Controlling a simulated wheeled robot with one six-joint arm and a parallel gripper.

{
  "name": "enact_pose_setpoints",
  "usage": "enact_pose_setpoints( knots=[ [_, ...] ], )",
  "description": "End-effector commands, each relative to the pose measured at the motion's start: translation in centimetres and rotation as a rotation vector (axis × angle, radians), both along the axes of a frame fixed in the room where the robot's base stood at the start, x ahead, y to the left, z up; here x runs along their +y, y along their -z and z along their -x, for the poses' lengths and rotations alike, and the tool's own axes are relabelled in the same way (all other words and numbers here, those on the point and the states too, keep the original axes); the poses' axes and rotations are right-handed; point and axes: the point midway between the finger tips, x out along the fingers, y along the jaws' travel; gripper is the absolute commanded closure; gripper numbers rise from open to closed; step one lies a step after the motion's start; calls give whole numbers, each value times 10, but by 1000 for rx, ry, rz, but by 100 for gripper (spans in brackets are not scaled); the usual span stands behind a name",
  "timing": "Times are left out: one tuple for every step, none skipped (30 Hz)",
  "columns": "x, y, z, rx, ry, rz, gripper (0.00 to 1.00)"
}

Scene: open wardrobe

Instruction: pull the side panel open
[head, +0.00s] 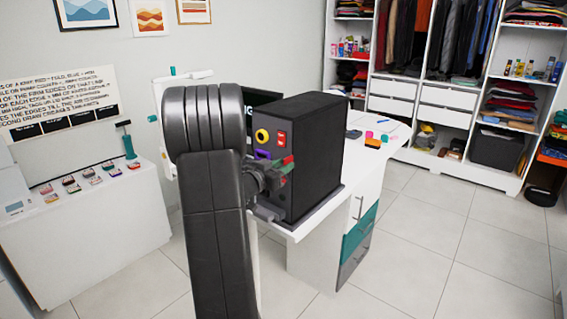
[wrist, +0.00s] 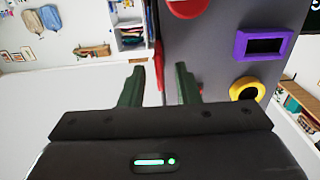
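The black computer case (head: 318,145) stands upright on the white desk. Its broad dark side panel faces right in the head view. Its front carries a yellow ring (head: 262,136), a red part (head: 281,140) and a purple part (head: 263,154). In the wrist view the grey front (wrist: 205,50) fills the right half. A narrow red strip (wrist: 159,65) runs along its left edge. My gripper (wrist: 159,82) is open, one finger on each side of this strip; contact cannot be told. In the head view my gripper (head: 280,172) is at the front's lower right edge, partly hidden by my arm.
The white desk (head: 352,158) has small coloured items behind the case and teal and grey drawers below. The open wardrobe (head: 430,95) stands at the back right. A white counter (head: 85,225) is at the left. The tiled floor (head: 430,250) at right is clear.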

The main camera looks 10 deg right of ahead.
Motion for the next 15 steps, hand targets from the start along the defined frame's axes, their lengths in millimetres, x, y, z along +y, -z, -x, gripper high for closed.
enact_pose_setpoints(
  knots=[
    [-4,-1,-2,-1,1,0,71],
    [-5,-1,-3,-1,1,0,71],
    [-6,-1,-4,-1,1,0,71],
    [-7,-1,-5,-1,0,1,71],
    [-7,0,-5,-1,0,1,71],
    [-7,0,-6,-1,-1,1,71],
    [-8,0,-6,-1,-1,1,71],
    [-7,0,-6,-1,-1,1,71],
    [-7,0,-6,-1,-1,1,71],
    [-7,0,-6,-1,-1,1,71],
    [-7,0,-6,-1,-1,1,71],
    [-7,0,-6,-1,-1,1,71],
    [-7,0,-5,-1,-1,1,77],
    [-7,0,-5,-1,-1,1,83],
    [-7,0,-5,-1,-1,1,91]
  ],
)
